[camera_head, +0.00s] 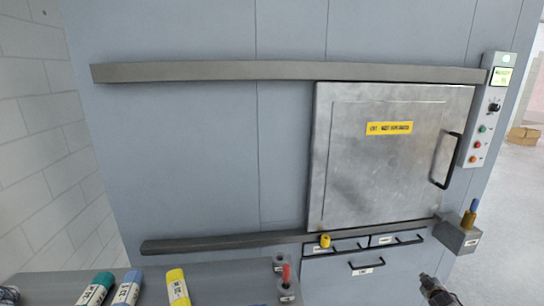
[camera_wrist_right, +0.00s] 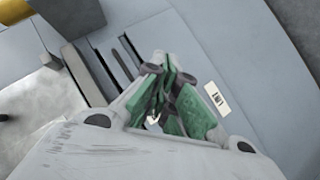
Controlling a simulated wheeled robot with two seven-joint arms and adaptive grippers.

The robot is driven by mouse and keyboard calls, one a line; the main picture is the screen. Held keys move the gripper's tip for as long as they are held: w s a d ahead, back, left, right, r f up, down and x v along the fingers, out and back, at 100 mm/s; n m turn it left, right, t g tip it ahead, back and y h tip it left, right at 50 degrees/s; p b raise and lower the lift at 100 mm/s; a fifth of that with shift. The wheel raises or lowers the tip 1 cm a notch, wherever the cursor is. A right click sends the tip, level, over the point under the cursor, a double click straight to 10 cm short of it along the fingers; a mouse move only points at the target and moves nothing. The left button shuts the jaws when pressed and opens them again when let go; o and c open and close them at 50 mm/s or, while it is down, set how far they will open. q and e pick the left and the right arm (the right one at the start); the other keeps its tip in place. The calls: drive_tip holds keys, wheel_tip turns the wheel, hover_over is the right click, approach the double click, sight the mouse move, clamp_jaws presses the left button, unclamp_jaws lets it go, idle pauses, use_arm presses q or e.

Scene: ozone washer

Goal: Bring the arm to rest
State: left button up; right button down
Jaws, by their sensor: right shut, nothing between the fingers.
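My right gripper (camera_head: 436,288) shows at the bottom right of the head view, in front of the lower front of the grey-blue washer cabinet (camera_head: 200,160). In the right wrist view its green-sided fingers (camera_wrist_right: 168,78) are together, with nothing between them. A small dark part (camera_head: 8,295) at the bottom left corner of the head view looks like the tip of my left gripper. Too little of it shows to tell its jaws.
The cabinet's metal door (camera_head: 370,165) is closed, between an upper rail (camera_head: 250,71) and a lower rail (camera_head: 220,243). A control panel (camera_head: 488,110) is at right.

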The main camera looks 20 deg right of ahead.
drive_tip(key=s+a+f+g+y, duration=0.1)
drive_tip(key=s+a+f+y, duration=0.1)
drive_tip(key=s+a+f, duration=0.55)
drive_tip(key=s+a+f+g+y, duration=0.15)
drive_tip(key=s+a+f, duration=0.5)
drive_tip(key=f, duration=0.65)
drive_tip(key=s+a+f+g+y, duration=0.15)
drive_tip(key=s+a+f, duration=0.25)
drive_tip(key=a+f, duration=0.6)
drive_tip(key=s+a+f+g+y, duration=0.1)
drive_tip(key=s+a+f, duration=0.3)
drive_tip(key=a, duration=0.7)
drive_tip(key=s+a+f+n+g+y, duration=0.1)
drive_tip(key=s+a+f, duration=0.3)
drive_tip(key=s+a, duration=0.4)
drive_tip(key=s+a+f+g+y, duration=0.1)
drive_tip(key=s+a+f, duration=0.3)
drive_tip(key=a, duration=1.1)
drive_tip(key=shift+s+a+f+y, duration=0.15)
drive_tip(key=shift+s+y, duration=0.35)
drive_tip(key=shift+s, duration=0.4)
